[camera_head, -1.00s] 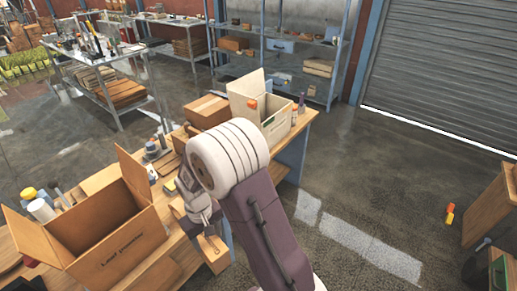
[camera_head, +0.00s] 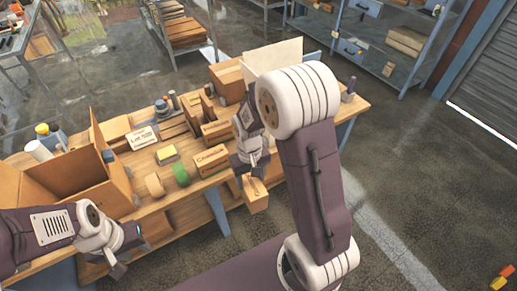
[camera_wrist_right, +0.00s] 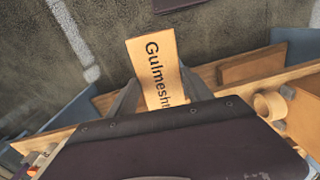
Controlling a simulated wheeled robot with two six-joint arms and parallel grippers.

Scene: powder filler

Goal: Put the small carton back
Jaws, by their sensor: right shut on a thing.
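The small carton (camera_head: 255,194) is a tan box held by my right gripper (camera_head: 247,172) just off the table's front edge, with floor beneath part of it. In the right wrist view the carton (camera_wrist_right: 157,70) carries dark lettering starting "Gulmesh" and sits between the two grey fingers (camera_wrist_right: 152,98); its near end is hidden by my gripper body. A similar lettered carton (camera_head: 211,162) lies on the wooden table behind my right gripper. My left gripper (camera_head: 118,268) hangs empty at the lower left, in front of the table; its finger gap is unclear.
A large open cardboard box (camera_head: 82,180) stands at the table's left. A tan tape roll (camera_head: 155,186), a green roll (camera_head: 181,174) and a yellow-topped block (camera_head: 167,155) lie between it and the lettered carton. A closed brown box (camera_head: 228,80) stands at the back.

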